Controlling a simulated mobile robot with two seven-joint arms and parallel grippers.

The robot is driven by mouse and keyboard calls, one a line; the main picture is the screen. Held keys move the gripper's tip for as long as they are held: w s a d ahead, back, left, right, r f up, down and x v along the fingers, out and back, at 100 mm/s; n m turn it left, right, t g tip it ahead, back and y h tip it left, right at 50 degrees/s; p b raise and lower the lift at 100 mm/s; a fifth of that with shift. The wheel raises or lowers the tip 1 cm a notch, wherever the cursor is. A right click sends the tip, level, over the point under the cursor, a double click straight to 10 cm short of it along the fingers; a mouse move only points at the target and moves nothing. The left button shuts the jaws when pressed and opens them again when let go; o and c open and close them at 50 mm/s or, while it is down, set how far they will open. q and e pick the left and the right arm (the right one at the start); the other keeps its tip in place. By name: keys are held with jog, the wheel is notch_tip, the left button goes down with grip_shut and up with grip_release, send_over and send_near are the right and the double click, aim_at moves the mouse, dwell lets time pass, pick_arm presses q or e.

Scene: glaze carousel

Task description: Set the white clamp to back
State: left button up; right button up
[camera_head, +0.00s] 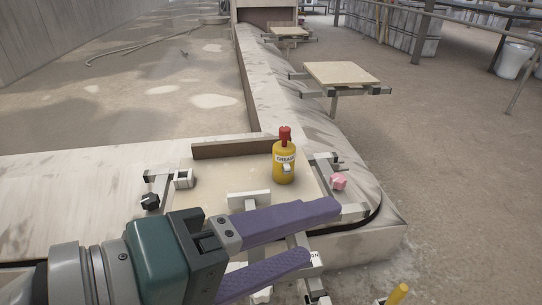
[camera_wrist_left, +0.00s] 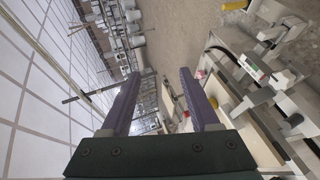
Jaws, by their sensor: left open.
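My left gripper (camera_head: 322,233) reaches in from the left, over the near part of a pale board on the carousel. Its two purple fingers are apart with nothing between them. The fingers also show in the left wrist view (camera_wrist_left: 159,78). A small white block (camera_head: 184,178), which looks like the white clamp, sits on a metal arm at the board's left side, beyond the gripper. A black knob (camera_head: 150,201) is just left of it. A pink knob (camera_head: 339,181) is at the board's right side. My gripper hides part of the near fixture, so I cannot tell its clamp settings.
A yellow bottle with a red cap (camera_head: 284,162) stands upright on the board, beyond my fingers. A low brown wall (camera_head: 225,149) edges the board's back. Another bare board (camera_head: 342,75) is farther along the carousel. Open floor (camera_head: 450,150) lies to the right.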

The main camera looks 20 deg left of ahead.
pick_arm(q)
jog(key=w+a+f+n+t+y+b, duration=0.1)
jog(key=a+f+n+t+y+b, duration=0.1)
jog(key=a+f+n+y+b, duration=0.55)
jog(key=w+a+f+n+t+y+b, duration=0.1)
jog(key=a+f+n+y+b, duration=0.15)
jog(key=f+n+b, duration=0.85)
jog(key=w+a+f+n+t+y+b, duration=0.15)
jog(key=a+f+n+y+b, duration=0.25)
jog(key=a+f+n+b, duration=0.45)
jog(key=w+a+f+n, duration=0.1)
jog(key=w+n, duration=0.1)
jog(key=w, duration=0.6)
jog(key=shift+f, duration=0.3)
pick_arm(e)
notch_tip(320, 180, down, 30)
jog(key=shift+f, duration=0.15)
pick_arm(q)
jog(key=shift+w+t, duration=0.1)
jog(key=shift+t, duration=0.15)
jog(key=shift+c, duration=0.4)
grip_shut()
pick_arm(e)
jog(key=shift+a, duration=0.1)
